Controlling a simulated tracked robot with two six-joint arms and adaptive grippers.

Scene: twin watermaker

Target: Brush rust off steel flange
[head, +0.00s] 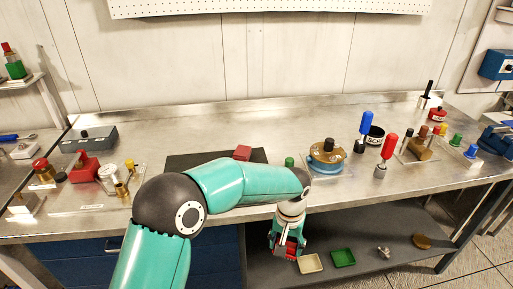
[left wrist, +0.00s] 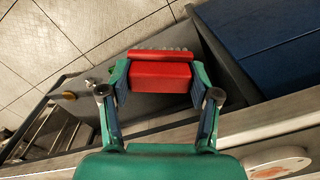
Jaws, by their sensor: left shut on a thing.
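My left gripper (head: 289,248) hangs in front of the bench's front edge, above the lower shelf. It is shut on a red block-shaped brush (head: 291,252). In the left wrist view the red brush (left wrist: 160,76) sits between the two fingers (left wrist: 160,100), with a row of pale bristles along its far side. A rust-brown round part (head: 327,150) with a dark knob stands on a blue base on the bench; it may be the flange, but I cannot tell for certain. The brush is apart from it. My right gripper is not in view.
A dark mat (head: 190,160) with a red block (head: 242,152) lies partly behind my arm. Blue (head: 366,125) and red (head: 389,150) handled tools stand right of the brown part. Beige (head: 310,263) and green (head: 343,257) trays and a brown disc (head: 421,240) lie on the lower shelf.

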